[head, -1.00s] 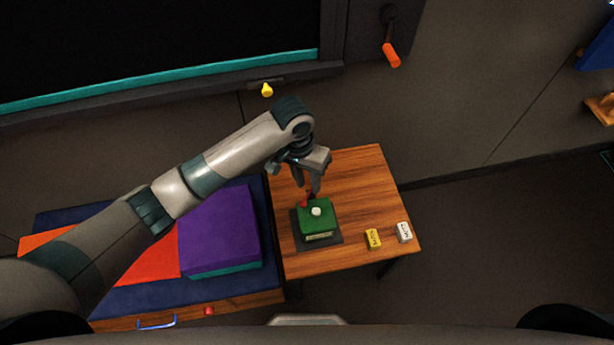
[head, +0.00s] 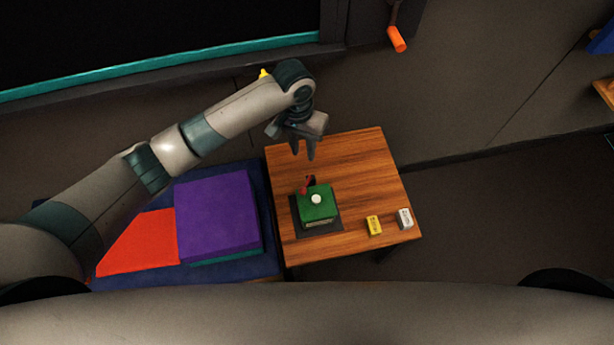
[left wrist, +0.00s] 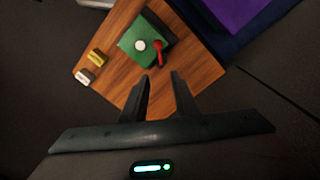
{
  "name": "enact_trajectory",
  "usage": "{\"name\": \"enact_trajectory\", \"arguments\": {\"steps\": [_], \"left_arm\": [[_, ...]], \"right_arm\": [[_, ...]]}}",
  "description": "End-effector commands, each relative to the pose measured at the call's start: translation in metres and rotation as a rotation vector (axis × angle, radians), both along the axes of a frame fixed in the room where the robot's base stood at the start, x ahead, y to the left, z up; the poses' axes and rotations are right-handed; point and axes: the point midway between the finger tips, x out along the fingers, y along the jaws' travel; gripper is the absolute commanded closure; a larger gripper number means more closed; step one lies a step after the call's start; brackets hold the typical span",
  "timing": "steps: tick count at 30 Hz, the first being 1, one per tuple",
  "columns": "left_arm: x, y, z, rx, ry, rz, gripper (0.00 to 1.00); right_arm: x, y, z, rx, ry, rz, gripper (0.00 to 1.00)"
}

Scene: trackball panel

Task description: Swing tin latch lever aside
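A green tin (head: 318,207) with a white knob (head: 316,199) on its lid stands on a dark base on the wooden table. Its red latch lever (head: 308,184) sits at the tin's back edge. The tin (left wrist: 140,36) and the red lever (left wrist: 158,52) also show in the left wrist view. My left gripper (head: 303,154) is behind and above the tin, apart from the lever. Its two fingers (left wrist: 162,88) are spread with nothing between them. My right gripper is not in view.
The wooden table (head: 365,170) also carries a yellow block (head: 374,225) and a white block (head: 405,218) at its front right. A purple cushion (head: 217,212) and an orange-red piece (head: 142,245) lie to the left. The table's back right is clear.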

Motion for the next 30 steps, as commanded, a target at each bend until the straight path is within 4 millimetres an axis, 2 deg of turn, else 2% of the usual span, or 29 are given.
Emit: {"name": "enact_trajectory", "arguments": {"steps": [8,21,30], "left_arm": [[-0.002,-0.002,-0.038,0.001,0.003,0.001,0.73],[-0.005,-0.007,-0.117,0.003,0.002,0.001,0.73],[-0.006,-0.010,-0.154,0.001,0.000,0.000,0.73]], "right_arm": [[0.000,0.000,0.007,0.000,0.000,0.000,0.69],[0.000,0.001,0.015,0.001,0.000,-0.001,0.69],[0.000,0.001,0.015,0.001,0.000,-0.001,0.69]]}}
